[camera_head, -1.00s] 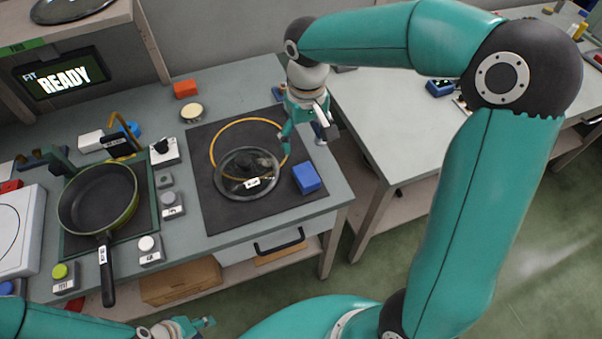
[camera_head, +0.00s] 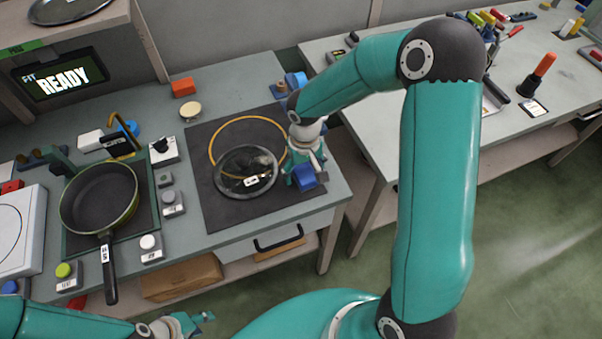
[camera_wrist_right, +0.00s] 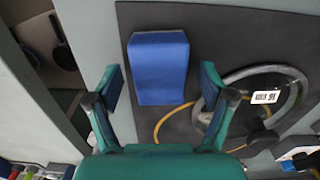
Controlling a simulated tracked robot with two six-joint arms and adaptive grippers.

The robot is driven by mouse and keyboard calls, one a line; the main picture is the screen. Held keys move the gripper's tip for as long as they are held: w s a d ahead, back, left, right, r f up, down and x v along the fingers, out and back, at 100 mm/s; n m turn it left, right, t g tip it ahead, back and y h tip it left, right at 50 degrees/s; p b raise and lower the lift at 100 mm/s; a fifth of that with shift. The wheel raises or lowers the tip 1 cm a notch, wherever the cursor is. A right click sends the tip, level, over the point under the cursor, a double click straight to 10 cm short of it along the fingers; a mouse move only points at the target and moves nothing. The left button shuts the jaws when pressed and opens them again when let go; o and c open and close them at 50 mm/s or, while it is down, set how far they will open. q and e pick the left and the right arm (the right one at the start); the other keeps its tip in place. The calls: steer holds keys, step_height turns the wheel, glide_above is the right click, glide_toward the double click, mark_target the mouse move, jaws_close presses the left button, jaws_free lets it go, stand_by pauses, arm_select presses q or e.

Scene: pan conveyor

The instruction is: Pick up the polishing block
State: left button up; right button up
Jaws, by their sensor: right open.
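The blue block (camera_head: 305,178), which I take for the polishing block, lies on the right edge of the dark mat, partly hidden by my right gripper (camera_head: 303,168) in the head view. In the right wrist view the blue block (camera_wrist_right: 158,67) shows whole, ahead of and between the two spread fingers of my right gripper (camera_wrist_right: 163,92). That gripper is open and empty. My left gripper (camera_head: 196,320) is low at the bottom left of the head view, small and far from the block; its jaw state is unclear.
A glass lid (camera_head: 240,190) and a yellow ring (camera_head: 225,125) lie on the dark mat (camera_head: 225,215), just left of the block. A frying pan (camera_head: 95,195) stands further left among small labelled buttons. A second table (camera_head: 400,155) stands to the right, across a gap.

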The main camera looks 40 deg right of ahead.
mark_target(304, 171)
steer(key=shift+f, duration=0.3)
steer(key=c, duration=1.3)
steer(key=shift+r, duration=0.15)
step_height(304, 171, up, 20)
steer(key=shift+f+b, duration=0.1)
steer(key=shift+b, duration=0.35)
